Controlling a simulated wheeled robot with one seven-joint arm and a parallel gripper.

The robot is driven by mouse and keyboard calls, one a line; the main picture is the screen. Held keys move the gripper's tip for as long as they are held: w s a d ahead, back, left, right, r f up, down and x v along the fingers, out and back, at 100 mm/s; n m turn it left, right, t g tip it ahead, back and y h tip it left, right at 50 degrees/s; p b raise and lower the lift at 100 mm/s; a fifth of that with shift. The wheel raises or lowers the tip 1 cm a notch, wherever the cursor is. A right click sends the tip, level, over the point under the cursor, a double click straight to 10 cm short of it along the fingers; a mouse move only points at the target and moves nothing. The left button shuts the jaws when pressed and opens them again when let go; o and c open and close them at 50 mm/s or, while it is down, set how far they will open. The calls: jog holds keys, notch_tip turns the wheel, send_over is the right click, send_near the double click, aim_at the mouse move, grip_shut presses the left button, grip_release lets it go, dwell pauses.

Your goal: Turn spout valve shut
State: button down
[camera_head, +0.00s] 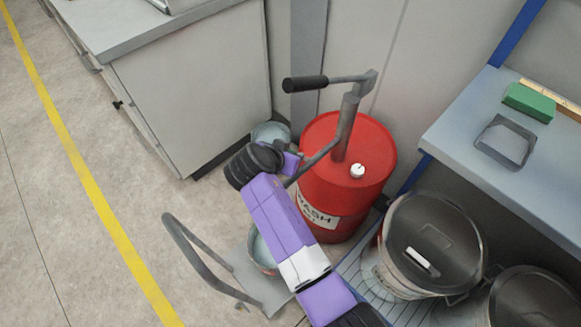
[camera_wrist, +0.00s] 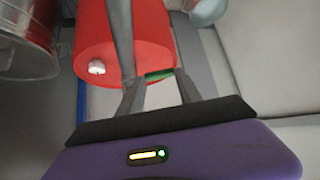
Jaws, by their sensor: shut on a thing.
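The red drum (camera_head: 345,180) carries a grey hand pump with a spout (camera_head: 318,162) that slopes down to the left toward my wrist. In the head view the spout's end and valve are hidden behind my purple wrist, with my gripper (camera_head: 290,165) mostly hidden there too. In the wrist view the spout (camera_wrist: 121,35) runs down in front of the drum. A green valve handle (camera_wrist: 160,75) shows between the fingertips of my gripper (camera_wrist: 160,80), which is shut on it. The valve's exact angle is hard to tell.
The pump crank (camera_head: 305,84) sticks out left above the drum. A grey bucket (camera_head: 262,250) sits under my arm beside a cart handle (camera_head: 195,265). Lidded bins (camera_head: 435,235) and a bench (camera_head: 465,135) stand right; a cabinet (camera_head: 190,90) stands left. Floor at left is clear.

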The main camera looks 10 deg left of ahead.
jog(key=m+h+b, duration=0.1)
jog(key=b, duration=0.1)
jog(key=w+m+g+h+b, duration=0.1)
jog(key=m+b, duration=0.1)
jog(key=b, duration=0.1)
jog(key=shift+w+f, duration=0.3)
jog(key=shift+w+r+m+g+h+b, duration=0.15)
jog(key=shift+m+g+h+b, duration=0.25)
jog(key=shift+b, duration=0.4)
jog(key=shift+d, duration=0.1)
jog(key=c, duration=0.8)
grip_release()
jog(key=shift+o, duration=0.2)
jog(key=shift+r, duration=0.1)
jog(key=v, duration=0.7)
jog(key=shift+s+a+r+p, duration=0.2)
jog(key=shift+p, duration=0.15)
